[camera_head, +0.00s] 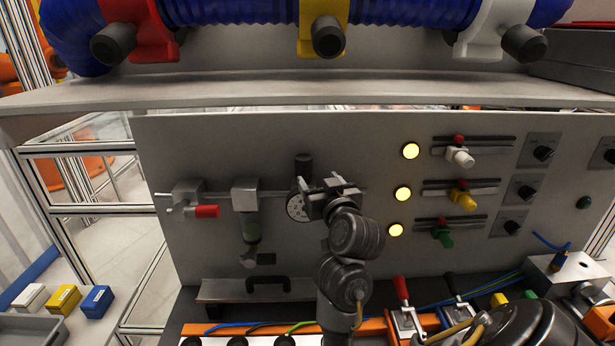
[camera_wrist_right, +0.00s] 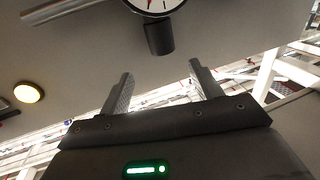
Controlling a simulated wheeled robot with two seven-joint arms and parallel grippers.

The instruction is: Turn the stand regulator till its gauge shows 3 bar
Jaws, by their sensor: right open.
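The stand regulator is on the grey upright panel, with its dark knob (camera_head: 303,165) above a round white gauge (camera_head: 296,207). My right gripper (camera_head: 331,185) is in front of the panel, just right of the knob and partly over the gauge. In the right wrist view the knob (camera_wrist_right: 159,38) is beyond the open, empty fingers (camera_wrist_right: 162,83), apart from both. The gauge (camera_wrist_right: 155,5) is cut off by the top edge there; part of a red needle shows, but I cannot read the pressure. My left gripper is not in view.
A red-handled valve (camera_head: 206,211) and a filter unit (camera_head: 246,196) are left of the gauge. Lit yellow lamps (camera_head: 403,193) and coloured valves are to the right. A shelf (camera_head: 300,92) with a blue hose (camera_head: 415,12) overhangs above. A black handle (camera_head: 268,283) is below.

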